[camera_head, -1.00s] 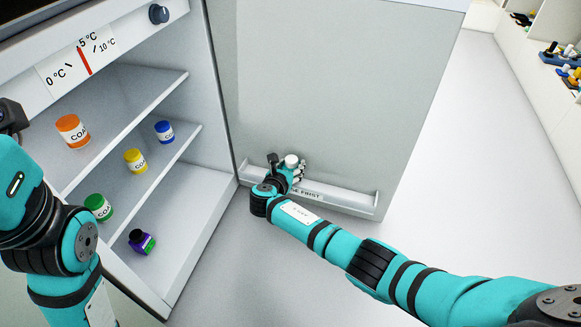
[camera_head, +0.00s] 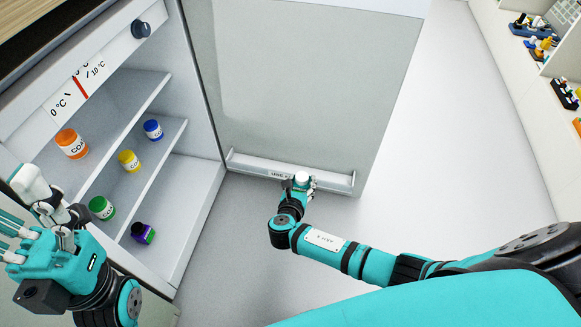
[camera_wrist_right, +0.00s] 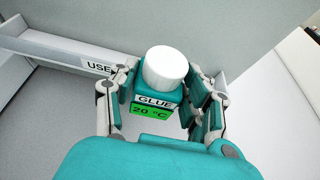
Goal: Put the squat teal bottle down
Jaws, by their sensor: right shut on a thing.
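The squat teal bottle has a white cap and a label reading GLUE with a green 20 °C strip. It shows in the right wrist view (camera_wrist_right: 158,98), and mainly its white cap shows in the head view (camera_head: 302,178). My right gripper (camera_head: 304,183) is shut around the bottle, with fingers on both sides in the wrist view (camera_wrist_right: 160,108). It holds the bottle upright in front of the fridge door's low shelf (camera_head: 330,180), apart from it. My left gripper (camera_head: 28,212) is at the left edge, fingers spread, empty.
The open fridge holds orange (camera_head: 71,144), blue (camera_head: 153,130), yellow (camera_head: 129,161) and green (camera_head: 102,208) jars on its shelves and a dark purple bottle (camera_head: 143,233) at the bottom. Its door (camera_head: 300,80) stands open. Grey floor (camera_head: 460,130) is clear at right; shelving lines the far right.

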